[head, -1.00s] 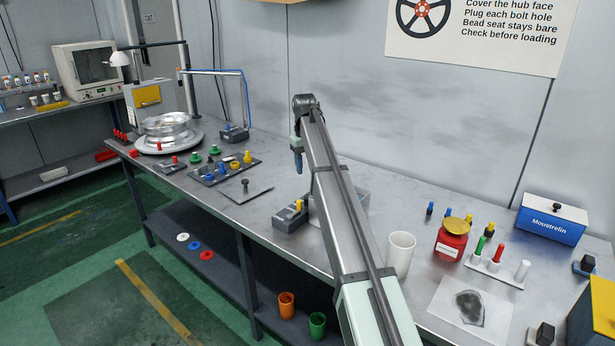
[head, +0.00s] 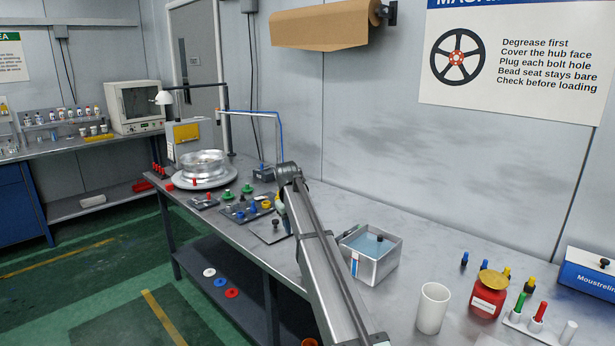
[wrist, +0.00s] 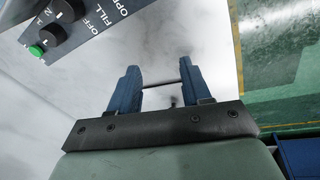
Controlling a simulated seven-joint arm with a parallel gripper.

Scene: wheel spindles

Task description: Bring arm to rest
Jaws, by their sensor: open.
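My gripper (wrist: 158,82) shows in the wrist view as two blue fingers standing apart, with no held object clear between them. In the head view my arm reaches up and left over the bench (head: 410,232). Its end is above the bench beside a flat grey plate with a black knob (head: 266,236). The fingers are mostly hidden behind the arm there.
A metal tank with bluish liquid (head: 386,266) stands right of my arm. A white cup (head: 433,308) and red jar (head: 487,298) stand farther right. A silver wheel (head: 204,167) sits at the far left. A control panel (wrist: 75,30) is close by in the wrist view.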

